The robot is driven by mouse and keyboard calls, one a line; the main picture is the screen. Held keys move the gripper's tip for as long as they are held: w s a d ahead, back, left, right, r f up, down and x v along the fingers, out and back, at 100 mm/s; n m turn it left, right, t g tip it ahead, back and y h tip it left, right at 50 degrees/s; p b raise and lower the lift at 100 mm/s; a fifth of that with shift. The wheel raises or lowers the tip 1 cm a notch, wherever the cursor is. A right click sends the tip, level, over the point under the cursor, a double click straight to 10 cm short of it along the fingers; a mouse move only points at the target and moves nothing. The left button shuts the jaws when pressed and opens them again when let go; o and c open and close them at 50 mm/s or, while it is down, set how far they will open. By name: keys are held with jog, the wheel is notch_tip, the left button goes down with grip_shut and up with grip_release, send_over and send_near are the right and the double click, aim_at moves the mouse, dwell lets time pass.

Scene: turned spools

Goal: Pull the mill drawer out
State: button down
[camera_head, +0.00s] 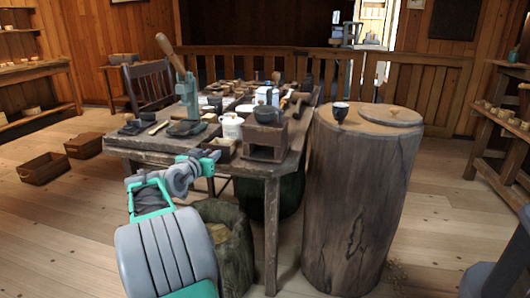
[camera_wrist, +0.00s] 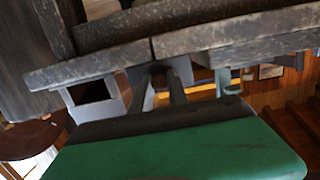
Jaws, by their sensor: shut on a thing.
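The mill (camera_head: 265,140) is a dark wooden box with a bowl-like top at the near right corner of the table. A small open-topped wooden box, apparently its drawer (camera_head: 223,153), shows at its left. My gripper (camera_head: 213,156) is at the left end of this box, low over the table's front edge. In the wrist view my gripper (camera_wrist: 160,82) is shut on a small dark piece, apparently the drawer's knob, under weathered wooden boards. The knob is mostly hidden by the fingers, and how far the drawer is out is hard to tell.
The table (camera_head: 140,143) is crowded with a lever press (camera_head: 187,95), a white mug (camera_head: 231,127) and several small items. A tall log stump (camera_head: 350,200) with a dark cup (camera_head: 340,110) stands close on the right. A hollow stump (camera_head: 225,240) is below. Open floor lies at left.

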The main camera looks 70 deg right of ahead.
jog(key=c, duration=1.2)
grip_release()
